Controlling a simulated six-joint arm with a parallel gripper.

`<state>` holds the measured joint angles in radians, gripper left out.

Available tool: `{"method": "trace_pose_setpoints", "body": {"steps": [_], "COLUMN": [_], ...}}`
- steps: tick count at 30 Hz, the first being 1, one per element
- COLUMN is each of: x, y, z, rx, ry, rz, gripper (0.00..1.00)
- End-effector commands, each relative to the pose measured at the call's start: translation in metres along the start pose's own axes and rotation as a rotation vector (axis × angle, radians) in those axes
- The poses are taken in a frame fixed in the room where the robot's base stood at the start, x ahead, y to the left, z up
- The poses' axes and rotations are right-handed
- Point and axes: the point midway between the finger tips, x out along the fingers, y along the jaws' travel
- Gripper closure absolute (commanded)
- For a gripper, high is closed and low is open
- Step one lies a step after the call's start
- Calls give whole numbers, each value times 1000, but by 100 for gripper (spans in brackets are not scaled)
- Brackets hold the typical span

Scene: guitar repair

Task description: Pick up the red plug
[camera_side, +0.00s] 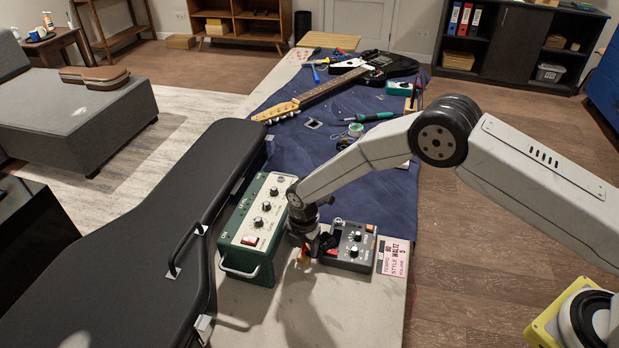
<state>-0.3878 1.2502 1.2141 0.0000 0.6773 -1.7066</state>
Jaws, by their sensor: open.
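My gripper (306,246) points down at the near part of the workbench, between the green box and the dark pedal. It is open. A small orange-red piece (303,256) shows right at its fingertips; it may be the red plug, but it is too small and partly hidden to be sure. I cannot tell whether the fingers touch it or stand around it.
A green box (262,222) with knobs stands left of my gripper. A dark pedal (350,246) and a pink-and-white card (394,257) lie right. A black guitar case (130,245) runs along the left. A guitar (377,69) and tools lie on the blue cloth (290,155) behind.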

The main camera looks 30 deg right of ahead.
Motion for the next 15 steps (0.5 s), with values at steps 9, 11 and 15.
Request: {"method": "trace_pose_setpoints", "body": {"steps": [9,11,15], "x": [12,12,12], "y": [0,0,0], "z": [0,0,0], "rx": [0,0,0], "ry": [0,0,0], "rz": [1,1,1], "gripper": [35,35,35]}}
